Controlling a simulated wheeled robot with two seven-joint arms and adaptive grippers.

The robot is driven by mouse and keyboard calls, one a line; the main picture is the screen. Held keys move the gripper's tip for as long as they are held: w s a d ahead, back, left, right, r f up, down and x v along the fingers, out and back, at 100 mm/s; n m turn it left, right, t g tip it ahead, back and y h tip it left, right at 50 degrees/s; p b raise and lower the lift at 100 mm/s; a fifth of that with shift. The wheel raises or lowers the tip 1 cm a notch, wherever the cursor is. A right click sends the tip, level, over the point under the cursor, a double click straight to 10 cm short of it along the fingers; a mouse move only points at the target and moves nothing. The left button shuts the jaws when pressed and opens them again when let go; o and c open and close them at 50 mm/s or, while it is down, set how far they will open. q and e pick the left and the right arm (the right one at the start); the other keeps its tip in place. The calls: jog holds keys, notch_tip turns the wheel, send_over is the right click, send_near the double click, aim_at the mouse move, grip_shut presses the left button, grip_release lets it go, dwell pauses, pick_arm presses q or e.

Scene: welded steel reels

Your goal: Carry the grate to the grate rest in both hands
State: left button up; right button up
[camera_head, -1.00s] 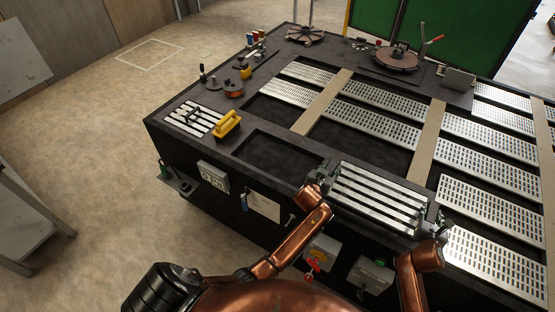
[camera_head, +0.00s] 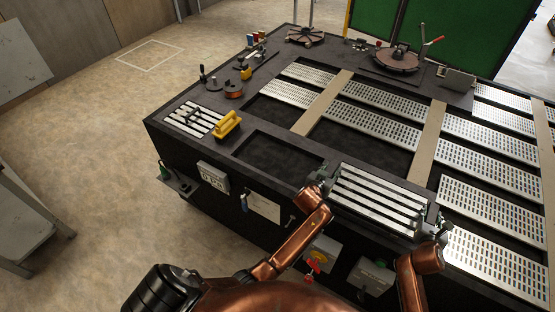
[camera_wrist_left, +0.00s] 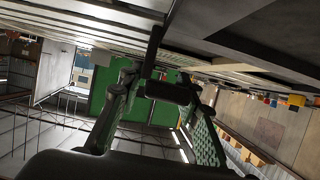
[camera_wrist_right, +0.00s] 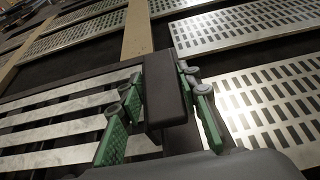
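The grate (camera_head: 376,201), light slats in a dark frame, lies along the bench's front edge between my grippers. My left gripper (camera_head: 322,181) is at its left end; the left wrist view shows a dark grip block (camera_wrist_left: 168,92) between the fingers. My right gripper (camera_head: 440,230) is at its right end, its green-padded fingers closed against a dark grip block (camera_wrist_right: 165,92). The slats also show in the right wrist view (camera_wrist_right: 60,128). Any gap under the grate is hard to judge. No part is clearly identifiable as the grate rest; an empty dark recess (camera_head: 278,155) lies left of the grate.
A small slatted panel (camera_head: 185,122) and a yellow-handled tool (camera_head: 227,124) are at the bench's left. Perforated plates (camera_head: 492,207) lie right and behind, separated by tan strips (camera_head: 427,140). Control boxes (camera_head: 371,275) project from the front. A reel (camera_head: 397,59) stands at the back.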

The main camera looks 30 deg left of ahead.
pick_arm(q)
jog(key=o, duration=0.6)
jog(key=shift+c, duration=0.2)
pick_arm(e)
jog(key=o, duration=0.6)
jog(key=shift+c, duration=0.2)
pick_arm(q)
jog(key=o, duration=0.5)
jog(key=shift+f, duration=0.1)
pick_arm(e)
jog(key=shift+f, duration=0.1)
pick_arm(q)
jog(key=shift+o, duration=0.2)
jog(key=shift+s+f, duration=0.15)
jog(key=shift+f, duration=0.15)
pick_arm(e)
jog(key=shift+o, duration=0.3)
jog(key=shift+s+f, duration=0.15)
jog(key=shift+f, duration=0.1)
pick_arm(q)
jog(key=shift+r, duration=0.2)
pick_arm(e)
jog(key=o, duration=0.5)
jog(key=shift+r, duration=0.15)
jog(key=shift+c, duration=0.2)
pick_arm(q)
jog(key=shift+r, duration=0.1)
pick_arm(e)
jog(key=shift+r, duration=0.1)
